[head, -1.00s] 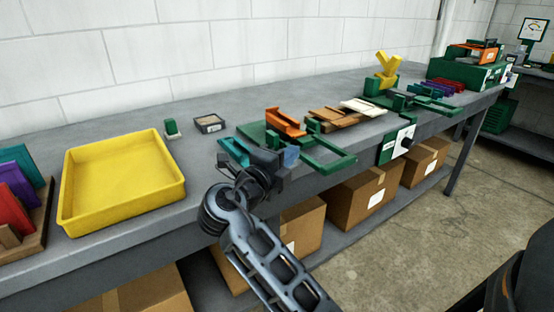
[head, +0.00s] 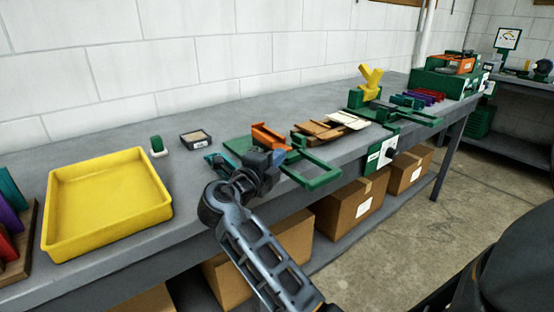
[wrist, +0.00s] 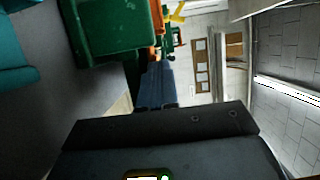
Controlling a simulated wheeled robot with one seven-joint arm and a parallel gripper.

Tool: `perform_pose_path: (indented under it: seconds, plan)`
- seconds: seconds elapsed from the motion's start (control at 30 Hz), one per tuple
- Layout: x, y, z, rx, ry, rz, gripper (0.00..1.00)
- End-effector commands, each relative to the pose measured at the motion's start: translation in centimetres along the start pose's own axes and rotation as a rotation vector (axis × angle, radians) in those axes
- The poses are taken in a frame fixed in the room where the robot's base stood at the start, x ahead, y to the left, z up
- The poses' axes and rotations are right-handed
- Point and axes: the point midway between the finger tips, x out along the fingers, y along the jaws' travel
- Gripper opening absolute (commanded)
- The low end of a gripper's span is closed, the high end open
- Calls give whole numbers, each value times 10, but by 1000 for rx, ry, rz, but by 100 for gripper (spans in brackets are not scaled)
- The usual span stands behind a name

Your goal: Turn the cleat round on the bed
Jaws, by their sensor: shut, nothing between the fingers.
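The green bed (head: 321,180) is a flat frame at the bench's front edge. An orange channel-shaped piece (head: 268,136) stands on its back part; it shows only partly in the wrist view. A teal piece (head: 218,163) lies left of the bed, partly hidden by my arm; teal also shows at the left of the wrist view (wrist: 15,66). I cannot tell for sure which piece is the cleat. My gripper (head: 277,158) is shut and empty, in front of the orange piece at the bed's near left side. Its fingers also show in the wrist view (wrist: 156,86), beside a green block (wrist: 112,28).
A yellow tray (head: 105,205) sits left on the bench. A small green item (head: 157,146) and a grey box (head: 195,139) stand behind. Bench behind the tray is clear.

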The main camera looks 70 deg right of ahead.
Motion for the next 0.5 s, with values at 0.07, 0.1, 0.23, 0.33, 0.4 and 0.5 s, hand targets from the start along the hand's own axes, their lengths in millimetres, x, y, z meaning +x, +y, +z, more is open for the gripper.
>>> perform_pose_path:
  seconds: [0.07,0.1,0.23,0.33,0.4,0.5]
  plan:
    - [2,6,2,2,0,-1,0]
    - [3,7,4,3,0,-1,0]
    - [7,8,7,3,0,-1,0]
    - [9,6,9,3,0,-1,0]
    - [10,6,10,2,0,0,0]
    - [11,3,11,2,0,0,0]
